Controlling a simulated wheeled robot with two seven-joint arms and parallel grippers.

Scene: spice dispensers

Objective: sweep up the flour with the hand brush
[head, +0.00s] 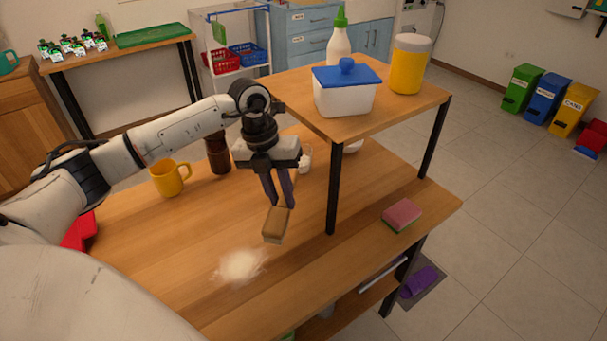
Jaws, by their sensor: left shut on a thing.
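A pale patch of flour (241,265) lies on the wooden table (170,235), near its front edge. My left gripper (280,203) points down and is shut on the hand brush (275,226), a light wooden block. The brush is just behind and to the right of the flour. I cannot tell whether it touches the table. Its bristles are not clearly seen. My right gripper is not in view.
A yellow mug (170,178) and a dark brown jar (218,154) stand behind on the left. A raised shelf (300,103) with a leg (334,190) stands on the right, holding a blue-lidded tub (343,97). A pink sponge (402,214) lies at the right.

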